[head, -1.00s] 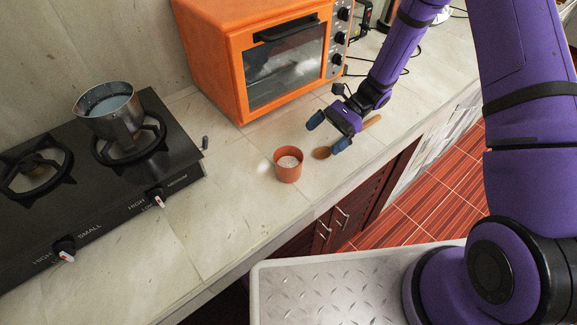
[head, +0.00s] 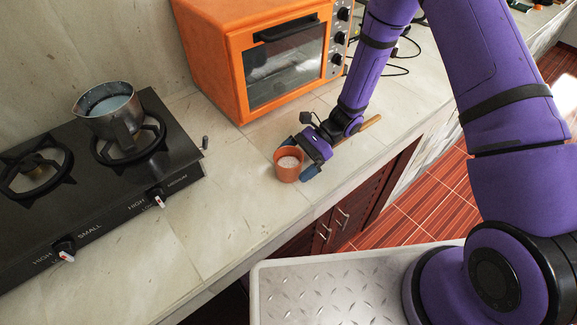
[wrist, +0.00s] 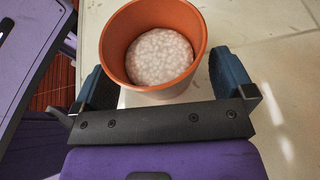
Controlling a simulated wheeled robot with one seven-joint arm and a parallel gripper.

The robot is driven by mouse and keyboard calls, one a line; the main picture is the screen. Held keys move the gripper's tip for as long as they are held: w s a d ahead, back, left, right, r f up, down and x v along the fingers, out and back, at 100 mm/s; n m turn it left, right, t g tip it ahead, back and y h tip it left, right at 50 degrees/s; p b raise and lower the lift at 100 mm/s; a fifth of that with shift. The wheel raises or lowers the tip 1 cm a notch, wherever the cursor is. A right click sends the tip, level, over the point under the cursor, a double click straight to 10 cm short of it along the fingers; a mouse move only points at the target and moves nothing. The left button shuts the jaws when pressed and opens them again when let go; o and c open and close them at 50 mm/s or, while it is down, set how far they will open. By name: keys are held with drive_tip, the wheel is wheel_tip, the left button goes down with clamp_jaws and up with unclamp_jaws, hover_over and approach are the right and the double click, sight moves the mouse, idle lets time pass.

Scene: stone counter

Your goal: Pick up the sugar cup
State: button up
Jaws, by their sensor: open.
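The sugar cup (head: 287,170) is a small orange-brown cup with white sugar inside. It stands upright on the stone counter in front of the orange oven. My gripper (head: 299,160) is open and low at the cup's right side. In the wrist view the cup (wrist: 118,52) sits between the two blue fingers of my gripper (wrist: 160,80), with one finger on each side. A gap shows on the right side; on the left I cannot tell whether the finger touches the cup.
An orange oven (head: 235,60) stands behind the cup. A black stove (head: 70,180) with a metal pot of white liquid (head: 112,108) is at the left. A wooden spoon handle (head: 371,122) shows behind my gripper. The counter left of the cup is clear.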

drive_tip(key=shift+s+a+f, duration=0.15)
drive_tip(key=shift+a, duration=0.1)
drive_tip(key=shift+c, duration=0.2)
drive_tip(key=c, duration=1)
